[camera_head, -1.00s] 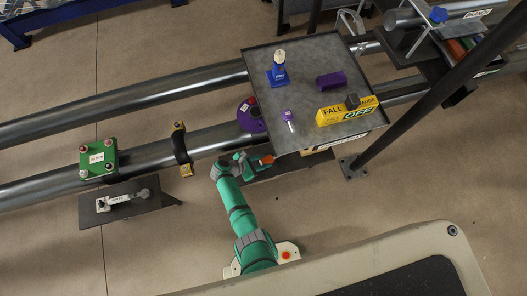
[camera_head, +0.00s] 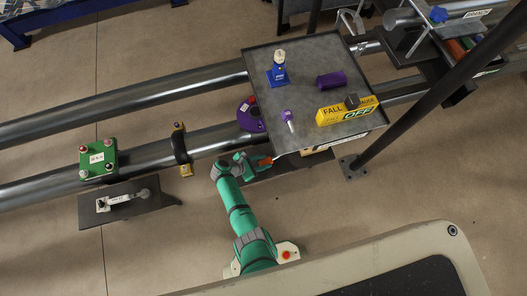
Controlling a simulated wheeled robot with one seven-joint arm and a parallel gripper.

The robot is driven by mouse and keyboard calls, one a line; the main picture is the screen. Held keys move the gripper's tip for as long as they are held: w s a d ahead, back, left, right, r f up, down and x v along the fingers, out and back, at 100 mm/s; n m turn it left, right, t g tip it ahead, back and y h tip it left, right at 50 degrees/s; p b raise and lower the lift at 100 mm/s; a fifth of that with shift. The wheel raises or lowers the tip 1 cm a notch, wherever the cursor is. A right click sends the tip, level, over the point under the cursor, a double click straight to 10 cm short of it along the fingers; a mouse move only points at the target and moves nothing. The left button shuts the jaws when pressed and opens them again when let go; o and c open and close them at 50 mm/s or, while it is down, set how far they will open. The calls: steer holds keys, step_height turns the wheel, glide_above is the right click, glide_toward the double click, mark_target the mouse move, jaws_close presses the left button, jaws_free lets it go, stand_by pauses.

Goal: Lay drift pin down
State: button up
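A small pin with a purple head and a pale shaft (camera_head: 288,119), which looks like the drift pin, is on the grey tray table (camera_head: 300,62), near its left edge. Its shaft points down and slightly right in the picture; I cannot tell whether it stands, leans or lies. My gripper (camera_head: 266,161), with an orange tip, is just outside the table's lower-left edge, below the pin in the picture and apart from it. The fingers are too small to tell open from shut, and I see nothing held.
The table also bears a blue stand (camera_head: 277,73), a purple block (camera_head: 331,80) and a yellow sign block (camera_head: 346,110). A purple domed device (camera_head: 250,116) sits left of the table. A dark post (camera_head: 400,120) rises at the right.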

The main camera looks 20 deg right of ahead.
steer(key=o, duration=0.6)
steer(key=shift+c, duration=0.2)
steer(key=shift+v, duration=1.55)
steer(key=shift+s+a, duration=0.1)
steer(key=shift+a, duration=0.15)
steer(key=shift+a, duration=0.15)
steer(key=v, duration=1)
steer(key=shift+a+r, duration=0.2)
steer(key=shift+r, duration=0.1)
